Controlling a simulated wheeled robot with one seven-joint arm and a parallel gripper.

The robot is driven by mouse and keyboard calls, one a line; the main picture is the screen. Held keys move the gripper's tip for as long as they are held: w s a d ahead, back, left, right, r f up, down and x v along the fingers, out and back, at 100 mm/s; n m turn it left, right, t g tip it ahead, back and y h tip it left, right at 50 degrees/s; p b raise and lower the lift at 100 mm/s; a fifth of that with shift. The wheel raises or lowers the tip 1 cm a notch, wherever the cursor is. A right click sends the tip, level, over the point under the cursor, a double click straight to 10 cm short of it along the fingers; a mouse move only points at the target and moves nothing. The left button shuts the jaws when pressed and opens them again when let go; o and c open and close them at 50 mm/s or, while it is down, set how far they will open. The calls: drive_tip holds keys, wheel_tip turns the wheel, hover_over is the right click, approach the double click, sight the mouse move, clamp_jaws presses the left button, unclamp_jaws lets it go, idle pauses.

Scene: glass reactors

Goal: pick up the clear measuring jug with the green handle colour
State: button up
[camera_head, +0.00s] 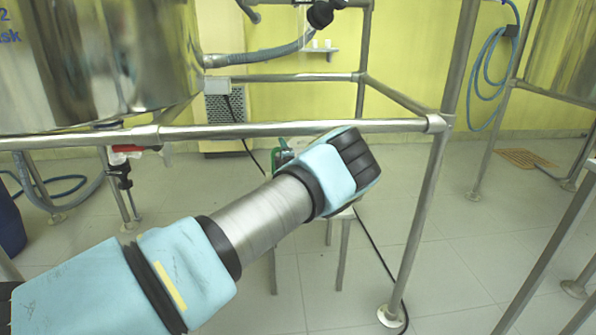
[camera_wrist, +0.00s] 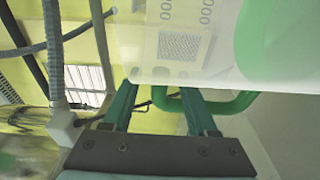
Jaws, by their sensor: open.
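The clear measuring jug (camera_wrist: 210,55) fills the upper right of the wrist view, very close, with printed marks and a large green patch on its wall. Its curved green handle (camera_wrist: 232,106) is at the jug's lower edge in that view. My gripper (camera_wrist: 157,93) is open, with one green finger left of the handle's left end and the other overlapping the handle. I cannot tell whether that finger touches the handle or passes through its loop. In the head view my arm hides most of the gripper and jug; a small green part (camera_head: 284,152) shows beside my wrist.
A stool (camera_head: 345,213) stands behind my wrist. A steel frame rail (camera_head: 270,129) crosses just above and behind my arm, with a leg (camera_head: 418,220) at right. A steel vessel (camera_head: 95,60) is at upper left.

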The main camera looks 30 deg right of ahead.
clamp_jaws()
idle(0.4)
idle(0.9)
drive_tip(key=shift+r, duration=0.1)
